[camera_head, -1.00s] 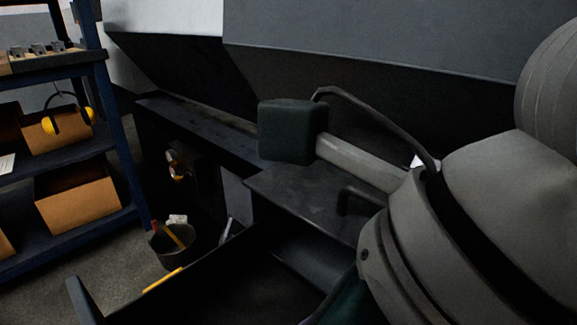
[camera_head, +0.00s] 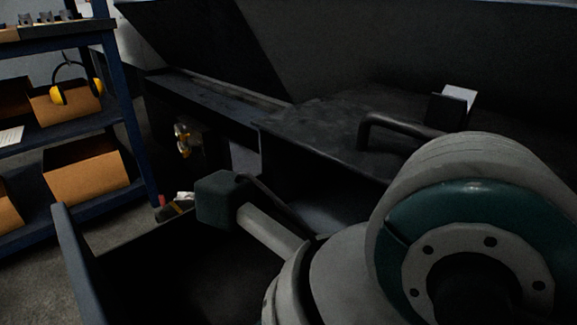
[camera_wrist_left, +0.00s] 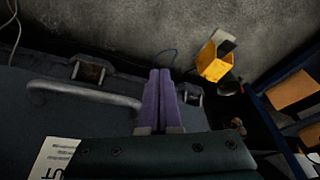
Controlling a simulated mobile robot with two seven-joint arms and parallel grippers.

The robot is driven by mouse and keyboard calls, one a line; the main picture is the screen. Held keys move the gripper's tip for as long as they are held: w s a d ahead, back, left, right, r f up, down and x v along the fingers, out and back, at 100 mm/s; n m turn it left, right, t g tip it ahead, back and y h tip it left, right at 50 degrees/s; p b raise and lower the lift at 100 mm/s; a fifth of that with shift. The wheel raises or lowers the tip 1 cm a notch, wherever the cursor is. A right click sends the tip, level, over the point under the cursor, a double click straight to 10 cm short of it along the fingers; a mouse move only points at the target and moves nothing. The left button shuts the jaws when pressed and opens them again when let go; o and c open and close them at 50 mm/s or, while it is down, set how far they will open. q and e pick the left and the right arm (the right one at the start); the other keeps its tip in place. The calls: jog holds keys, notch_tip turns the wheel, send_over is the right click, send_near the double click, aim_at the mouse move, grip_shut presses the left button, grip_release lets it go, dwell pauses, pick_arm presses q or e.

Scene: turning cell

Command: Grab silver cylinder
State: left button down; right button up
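No silver cylinder can be made out in either current view. In the left wrist view, the two purple fingers of my left gripper (camera_wrist_left: 159,98) lie side by side, shut, with nothing visible between them. They point over a dark surface with a grey bar handle (camera_wrist_left: 84,92). In the head view, one of my arms fills the lower right. Its grey rounded links and dark green end block hide part of the machine and the tray below. No gripper fingers show in the head view. My right gripper is not in view.
A blue shelf rack (camera_head: 126,120) at the left holds cardboard boxes (camera_head: 88,170) and yellow earmuffs (camera_head: 76,84). The dark machine has a bar handle (camera_head: 398,125) on its ledge. A dark panel (camera_head: 78,255) stands front left. The left wrist view shows a yellow box (camera_wrist_left: 212,62).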

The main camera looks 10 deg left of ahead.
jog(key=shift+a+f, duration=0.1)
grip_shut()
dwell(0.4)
